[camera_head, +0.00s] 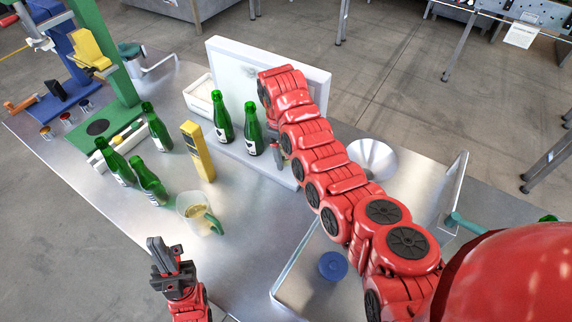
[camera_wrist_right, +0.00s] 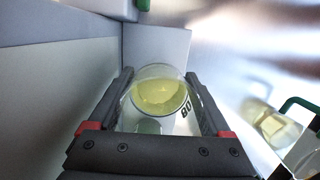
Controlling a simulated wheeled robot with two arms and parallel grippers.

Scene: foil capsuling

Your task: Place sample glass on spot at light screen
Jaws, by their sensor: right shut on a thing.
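The sample glass (camera_wrist_right: 160,92), clear with pale yellow liquid inside, is between the dark fingers of my right gripper (camera_wrist_right: 160,78), which is shut on it. In the head view my right arm reaches the light screen (camera_head: 227,62), a white upright panel with a pale base. There the right gripper and the glass are mostly hidden by the arm and a bottle. The screen also shows at the left of the right wrist view (camera_wrist_right: 60,95). I cannot tell whether the glass touches the base. My left gripper (camera_head: 164,250) is empty at the table's front; its jaw opening is unclear.
Green bottles (camera_head: 222,120) stand before the screen, with several more to the left. A yellow device (camera_head: 197,152) stands between them. A jug with a green handle (camera_head: 194,210) is nearer.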

